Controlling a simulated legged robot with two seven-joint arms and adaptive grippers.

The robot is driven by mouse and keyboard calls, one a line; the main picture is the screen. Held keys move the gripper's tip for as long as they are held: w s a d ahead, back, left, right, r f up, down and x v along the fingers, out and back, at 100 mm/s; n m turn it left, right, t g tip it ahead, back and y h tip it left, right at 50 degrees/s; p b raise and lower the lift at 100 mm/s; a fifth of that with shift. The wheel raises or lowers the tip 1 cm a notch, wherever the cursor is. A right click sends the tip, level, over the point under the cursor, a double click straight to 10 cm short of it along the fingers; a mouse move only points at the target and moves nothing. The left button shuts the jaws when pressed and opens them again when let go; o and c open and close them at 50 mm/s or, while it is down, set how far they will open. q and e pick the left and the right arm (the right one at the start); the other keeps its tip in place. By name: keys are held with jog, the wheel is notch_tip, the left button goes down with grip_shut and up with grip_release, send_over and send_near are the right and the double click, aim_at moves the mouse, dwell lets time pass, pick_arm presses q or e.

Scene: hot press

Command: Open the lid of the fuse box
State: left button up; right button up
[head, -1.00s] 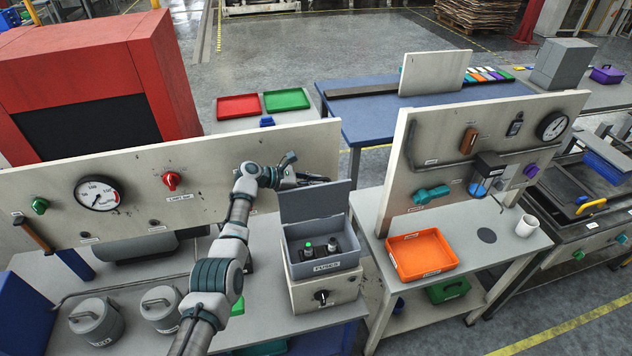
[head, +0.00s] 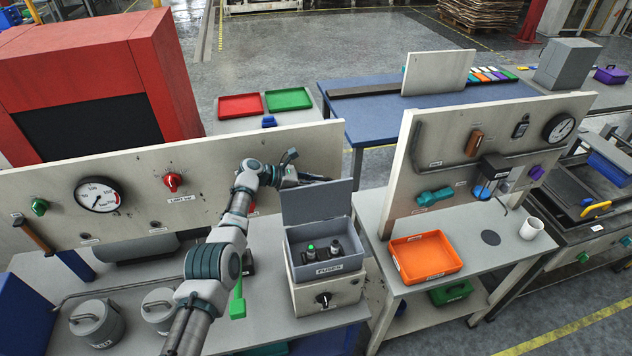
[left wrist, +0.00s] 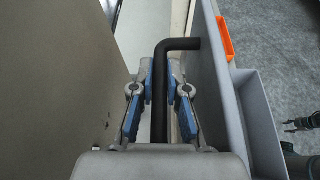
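The grey fuse box (head: 328,266), labelled "FUSES", stands on the bench with a green-topped and a dark fuse visible inside. Its grey lid (head: 317,202) stands up at the back edge, and also shows in the left wrist view (left wrist: 215,90). A black bar handle (left wrist: 160,100) stands off the lid's outer face. My left gripper (left wrist: 160,85) is behind the lid, its blue-padded fingers on either side of the bar. Narrow gaps show between pads and bar, so it looks open around it. In the head view the lid partly hides its fingertips.
A panel (head: 130,190) with a gauge and knobs stands close behind my left arm. An orange tray (head: 425,257) and a white mug (head: 530,228) sit on the bench to the right. Grey lidded pots (head: 95,322) stand at the lower left.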

pick_arm(q)
jog(key=o, duration=0.3)
jog(key=shift+o, duration=0.2)
jog(key=v, duration=1.2)
jog(key=shift+f, duration=0.15)
